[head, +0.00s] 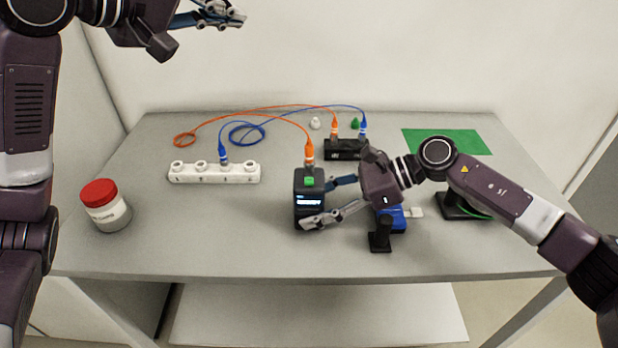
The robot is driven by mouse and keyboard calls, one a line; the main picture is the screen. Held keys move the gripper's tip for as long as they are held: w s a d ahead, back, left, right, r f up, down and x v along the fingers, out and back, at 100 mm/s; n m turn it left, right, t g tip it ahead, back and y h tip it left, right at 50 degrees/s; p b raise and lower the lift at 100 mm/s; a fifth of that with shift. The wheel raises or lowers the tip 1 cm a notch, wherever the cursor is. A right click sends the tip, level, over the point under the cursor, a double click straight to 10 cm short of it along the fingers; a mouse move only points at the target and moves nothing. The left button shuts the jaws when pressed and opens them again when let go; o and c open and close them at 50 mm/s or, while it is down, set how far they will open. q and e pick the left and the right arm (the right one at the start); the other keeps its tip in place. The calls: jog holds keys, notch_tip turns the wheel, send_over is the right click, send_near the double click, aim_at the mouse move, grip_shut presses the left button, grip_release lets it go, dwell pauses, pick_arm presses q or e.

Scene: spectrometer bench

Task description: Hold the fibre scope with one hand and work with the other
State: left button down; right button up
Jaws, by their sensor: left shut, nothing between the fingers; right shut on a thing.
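The fibre scope, seemingly the upright black box with a lit display (309,202), stands on the bench just left of centre. It has a green top part, and an orange plug (309,152) stands at its top. My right gripper (318,204) is shut on this box, with one finger in front and one behind. My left gripper (232,14) is shut and empty, high above the back left of the bench. A white port strip (250,174) holds one blue plug (223,156). A black block (345,151) at the back holds an orange and a blue plug.
Orange (262,109) and blue (262,127) cables loop across the back. A red-lidded jar (107,213) stands at left. A green mat (470,141), a blue item (398,222) and black stands are right.

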pick_arm(q)
jog(key=s+d+f+m+g, duration=0.2)
jog(key=s+d+f+g, duration=0.15)
jog(key=d+f, duration=0.2)
jog(key=m+g+y, duration=0.1)
jog(key=m+g, duration=0.1)
jog(key=m, duration=0.1)
send_over(305, 181)
notch_tip(305, 181, down, 7)
jog(key=shift+f, duration=0.15)
jog(key=shift+f, duration=4.4)
jog(key=shift+f, duration=0.4)
